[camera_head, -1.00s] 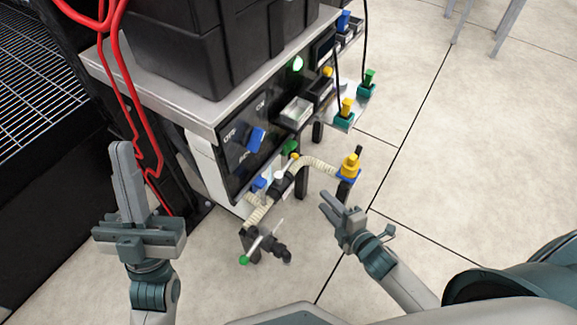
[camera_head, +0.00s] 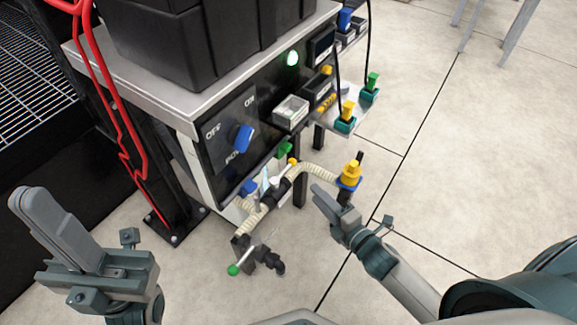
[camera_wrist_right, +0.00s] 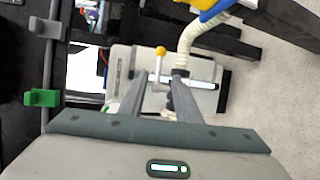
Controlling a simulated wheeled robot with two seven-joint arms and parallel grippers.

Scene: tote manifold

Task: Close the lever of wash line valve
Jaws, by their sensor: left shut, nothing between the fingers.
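A wash line of cream ribbed hose (camera_head: 312,171) and dark fittings runs low in front of the cabinet. A lever with a yellow ball tip (camera_head: 293,161) stands on it; in the right wrist view the yellow ball (camera_wrist_right: 160,52) and its pale stem show beyond my fingers. Another lever with a green ball tip (camera_head: 233,269) points down-left. I cannot tell from labels which is the wash line valve's. My right gripper (camera_head: 328,200) is open and empty, right of the hose, apart from both levers. My left gripper (camera_head: 38,205) is shut and empty, far left.
The cabinet panel (camera_head: 215,150) carries a blue switch (camera_head: 241,138) marked OFF and ON. A yellow and blue fitting (camera_head: 350,174) stands near my right gripper. A black post (camera_head: 130,150) and red hose (camera_head: 112,110) are at left.

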